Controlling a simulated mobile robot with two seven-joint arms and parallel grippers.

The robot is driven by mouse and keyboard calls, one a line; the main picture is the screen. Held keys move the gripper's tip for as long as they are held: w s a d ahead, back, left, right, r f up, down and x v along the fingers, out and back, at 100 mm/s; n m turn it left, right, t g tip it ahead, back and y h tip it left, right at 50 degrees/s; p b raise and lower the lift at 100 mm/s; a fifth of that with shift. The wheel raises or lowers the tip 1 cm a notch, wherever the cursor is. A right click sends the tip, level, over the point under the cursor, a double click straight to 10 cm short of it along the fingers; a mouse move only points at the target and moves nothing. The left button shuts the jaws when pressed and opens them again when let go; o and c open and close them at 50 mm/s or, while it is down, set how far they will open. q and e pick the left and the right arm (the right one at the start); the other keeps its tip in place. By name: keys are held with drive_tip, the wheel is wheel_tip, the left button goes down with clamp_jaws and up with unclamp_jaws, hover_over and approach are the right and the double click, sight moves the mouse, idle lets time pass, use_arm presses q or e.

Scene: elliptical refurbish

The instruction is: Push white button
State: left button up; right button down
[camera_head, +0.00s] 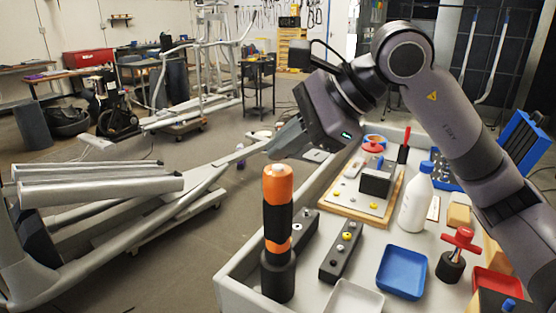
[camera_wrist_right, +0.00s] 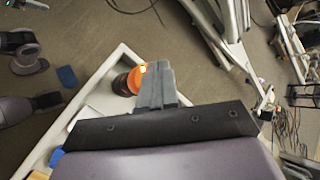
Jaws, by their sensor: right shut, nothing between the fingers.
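Two dark button boxes lie on the pale workbench. The nearer box (camera_head: 341,258) carries a yellow button (camera_head: 346,236), a pale button (camera_head: 339,249) that looks white, and a darker one. The other box (camera_head: 304,232) is partly hidden by an orange and black cylinder (camera_head: 278,205), with one small pale button (camera_head: 297,227) showing. My right gripper (camera_head: 274,154) is shut and empty, just above the cylinder's top in the picture, clear of the boxes. In the wrist view, its closed fingers (camera_wrist_right: 155,87) are beside the cylinder (camera_wrist_right: 134,80); no button is clear there.
A white bottle (camera_head: 415,203), a blue tray (camera_head: 402,272) and a red-handled tool (camera_head: 459,248) stand right of the boxes. A board with a red knob (camera_head: 373,147) lies behind. A pale tray (camera_head: 354,298) is in front. An elliptical machine (camera_head: 100,185) stands left.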

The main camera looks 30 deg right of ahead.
drive_tip(key=shift+r, duration=0.35)
wheel_tip(320, 180, up, 6)
drive_tip(key=p, duration=0.5)
drive_tip(key=shift+f, duration=0.1)
idle(0.4)
